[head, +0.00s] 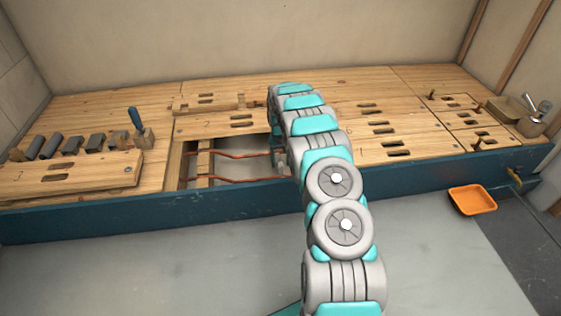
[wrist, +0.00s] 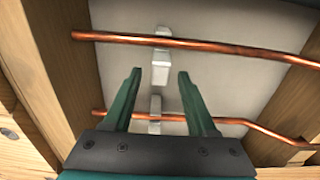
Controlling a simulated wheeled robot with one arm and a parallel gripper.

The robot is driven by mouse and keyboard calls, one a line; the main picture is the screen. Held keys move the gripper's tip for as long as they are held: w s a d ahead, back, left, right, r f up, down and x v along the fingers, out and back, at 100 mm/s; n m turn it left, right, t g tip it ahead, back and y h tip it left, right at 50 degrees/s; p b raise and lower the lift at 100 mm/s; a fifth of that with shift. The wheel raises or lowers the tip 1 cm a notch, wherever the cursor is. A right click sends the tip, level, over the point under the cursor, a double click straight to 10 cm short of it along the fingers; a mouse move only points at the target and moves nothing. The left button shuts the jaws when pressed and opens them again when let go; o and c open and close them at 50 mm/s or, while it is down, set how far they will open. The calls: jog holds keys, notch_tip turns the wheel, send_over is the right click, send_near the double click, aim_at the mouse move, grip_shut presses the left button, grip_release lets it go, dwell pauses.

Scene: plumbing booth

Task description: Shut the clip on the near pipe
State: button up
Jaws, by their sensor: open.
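Two copper pipes run through an opening in the wooden deck. In the wrist view, the upper pipe (wrist: 230,53) passes a white clip (wrist: 161,72) just beyond my fingertips. The lower pipe (wrist: 225,121) passes a second white clip (wrist: 155,106), seen between my fingers. I cannot tell which of them is the near pipe in this view, nor clearly whether either clip is shut. My gripper (wrist: 159,76) is open, with dark green fingers apart and nothing between the tips. In the head view, the far pipe (head: 235,156) and near pipe (head: 235,180) show left of my arm, which hides most of the gripper.
Wooden beams (wrist: 65,70) border the opening. Slotted panels (head: 385,130) cover the deck at right. An orange tray (head: 472,200) sits off the front edge.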

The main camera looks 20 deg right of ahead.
aim_at(281, 167)
grip_shut()
dwell(0.3)
jog(key=shift+s+a+t, duration=0.1)
jog(key=shift+s+t, duration=0.1)
jog(key=shift+t, duration=0.2)
jog(key=shift+s+r, duration=0.1)
jog(key=shift+s, duration=0.05)
jog(key=shift+s+a+t+h, duration=0.15)
jog(key=shift+s+t+h, duration=0.15)
jog(key=shift+t, duration=0.4)
jog(key=shift+s+a+t+h, duration=0.1)
jog(key=shift+s+t+h, duration=0.2)
jog(key=shift+t, duration=0.4)
jog(key=t, duration=0.1)
jog(key=s+t+b, duration=0.1)
jog(key=t, duration=0.1)
jog(key=shift+s+a+h, duration=0.15)
jog(key=shift+a+h, duration=0.05)
jog(key=shift+h, duration=0.2)
jog(key=shift+s+t+h+b, duration=0.35)
jog(key=shift+t+b, duration=0.35)
jog(key=shift+t, duration=0.5)
